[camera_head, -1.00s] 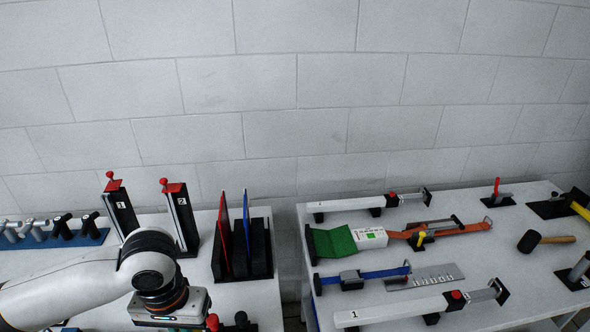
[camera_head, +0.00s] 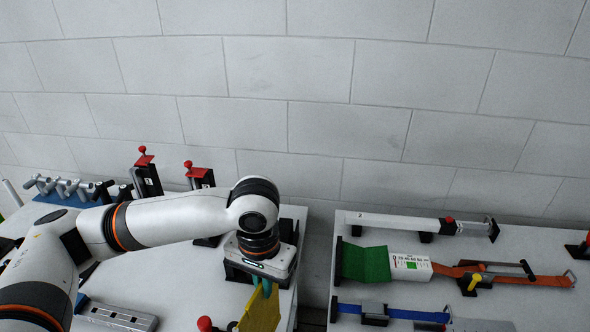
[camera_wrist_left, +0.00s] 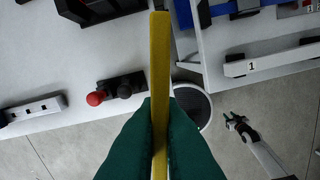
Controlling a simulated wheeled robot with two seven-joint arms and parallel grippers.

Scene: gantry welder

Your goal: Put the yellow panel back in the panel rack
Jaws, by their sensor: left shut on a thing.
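My left gripper (camera_head: 264,287) is shut on the yellow panel (camera_head: 262,311), which hangs on edge below the wrist. In the left wrist view the yellow panel (camera_wrist_left: 160,70) is seen edge-on between the green fingers (camera_wrist_left: 160,140). The black panel rack (camera_head: 288,232) is at the right end of the left table, mostly hidden behind my left wrist. The panel is on the near side of the rack, apart from it. The rack's slots are hidden in the head view. A small dark gripper (camera_wrist_left: 236,121), apparently my right one, shows over the floor in the wrist view.
Two red-knobbed black stands (camera_head: 147,178) are behind my left arm. A red knob (camera_wrist_left: 95,98) on a black base is close to the panel. A gap separates the left table from the right table (camera_head: 400,320), which holds clamps and a green item (camera_head: 365,264).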

